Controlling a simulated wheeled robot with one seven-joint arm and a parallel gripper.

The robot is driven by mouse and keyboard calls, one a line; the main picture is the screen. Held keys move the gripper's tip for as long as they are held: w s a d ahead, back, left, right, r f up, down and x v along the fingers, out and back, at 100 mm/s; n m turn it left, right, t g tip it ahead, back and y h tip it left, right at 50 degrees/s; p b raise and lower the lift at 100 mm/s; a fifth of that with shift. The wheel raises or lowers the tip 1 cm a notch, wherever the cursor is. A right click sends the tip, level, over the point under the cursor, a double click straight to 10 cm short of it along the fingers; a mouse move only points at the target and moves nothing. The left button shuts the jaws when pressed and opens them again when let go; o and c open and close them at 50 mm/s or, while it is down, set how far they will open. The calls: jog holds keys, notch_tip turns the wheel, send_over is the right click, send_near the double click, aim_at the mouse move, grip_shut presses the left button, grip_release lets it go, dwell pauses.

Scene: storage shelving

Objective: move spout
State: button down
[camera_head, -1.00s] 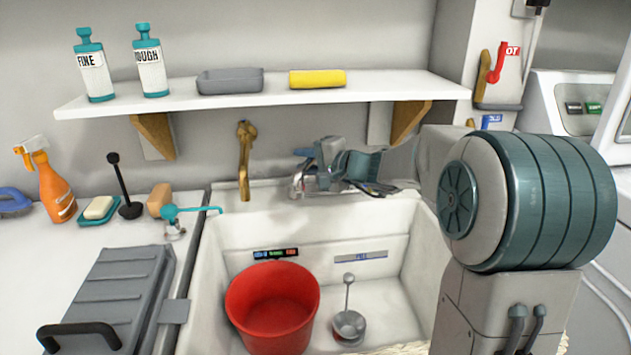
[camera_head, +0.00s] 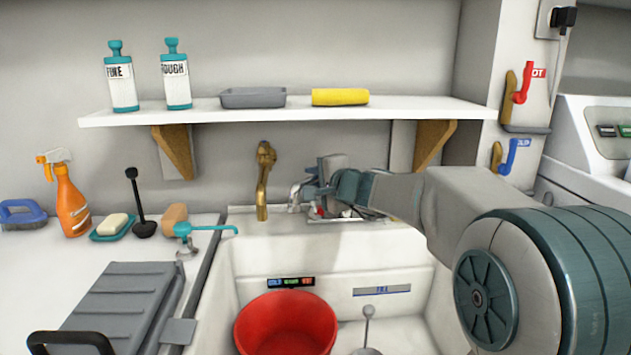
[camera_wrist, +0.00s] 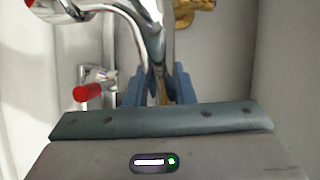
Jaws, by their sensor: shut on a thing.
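A chrome spout (camera_wrist: 152,22) runs down the middle of the wrist view to my gripper (camera_wrist: 157,85). The blue fingers are shut on its narrow part, one on each side. In the head view, my gripper (camera_head: 311,195) is at the back of the sink, under the shelf. A curved chrome end of the spout (camera_head: 295,196) shows just left of it. The rest of the spout is hidden behind my gripper there. A red-ended chrome fitting (camera_wrist: 92,90) is left of the fingers in the wrist view.
A brass tap (camera_head: 263,182) is on the wall close to the left. A red bucket (camera_head: 287,325) and a grey plunger-like tool (camera_head: 367,325) are in the sink (camera_head: 340,252). The shelf (camera_head: 290,112) spans above my gripper.

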jog(key=c, duration=1.2)
grip_release()
jog(key=shift+c, duration=0.2)
jog(key=shift+d, duration=0.1)
jog(key=p+v, duration=0.1)
jog(key=v, duration=1.3)
jog(key=shift+p, duration=0.4)
